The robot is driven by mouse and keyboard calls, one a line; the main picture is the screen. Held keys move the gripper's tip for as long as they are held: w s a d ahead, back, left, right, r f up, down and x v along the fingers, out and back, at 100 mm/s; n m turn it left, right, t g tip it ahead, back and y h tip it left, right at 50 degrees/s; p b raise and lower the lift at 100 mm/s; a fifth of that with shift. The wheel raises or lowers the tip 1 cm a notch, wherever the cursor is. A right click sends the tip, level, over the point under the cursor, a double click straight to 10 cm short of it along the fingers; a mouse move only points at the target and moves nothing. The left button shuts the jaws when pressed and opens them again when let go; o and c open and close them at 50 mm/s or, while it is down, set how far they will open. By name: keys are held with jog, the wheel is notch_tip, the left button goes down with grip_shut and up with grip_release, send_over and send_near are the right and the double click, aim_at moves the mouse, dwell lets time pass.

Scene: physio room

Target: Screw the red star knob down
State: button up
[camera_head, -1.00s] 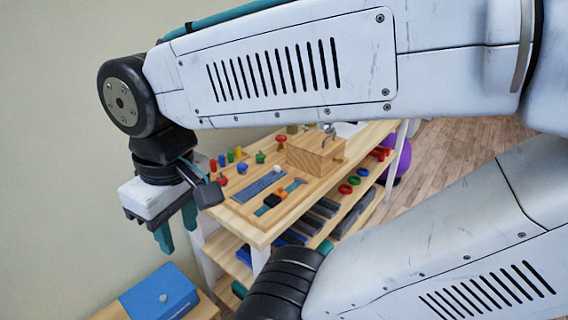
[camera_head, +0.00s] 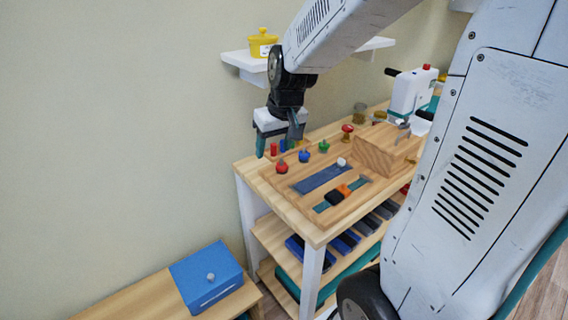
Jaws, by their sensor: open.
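A red knob (camera_head: 282,167) stands at the front left of a wooden board (camera_head: 276,185) on the table, in a row with a blue knob (camera_head: 304,156) and a green knob (camera_head: 323,146). Another red-topped piece (camera_head: 347,130) stands farther back, by the wooden block. At this size I cannot make out star shapes or threads. My gripper (camera_head: 276,147), with teal fingers, points down, open, above the table's left back part. In the picture it is just above and left of the front red knob, apart from it.
Small coloured pegs (camera_head: 274,149) stand behind the knobs, near my fingers. A wooden block (camera_head: 384,154) with a metal clamp is to the right. A blue strip (camera_head: 322,178) and an orange-and-black strap lie in front. A wall shelf (camera_head: 246,60) holds a yellow pot (camera_head: 262,43). A blue box (camera_head: 206,277) is lower left.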

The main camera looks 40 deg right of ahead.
jog(key=m+t+h, duration=0.1)
send_near(282, 165)
jog(key=x, duration=0.8)
jog(key=shift+f, duration=0.2)
jog(key=c, duration=1)
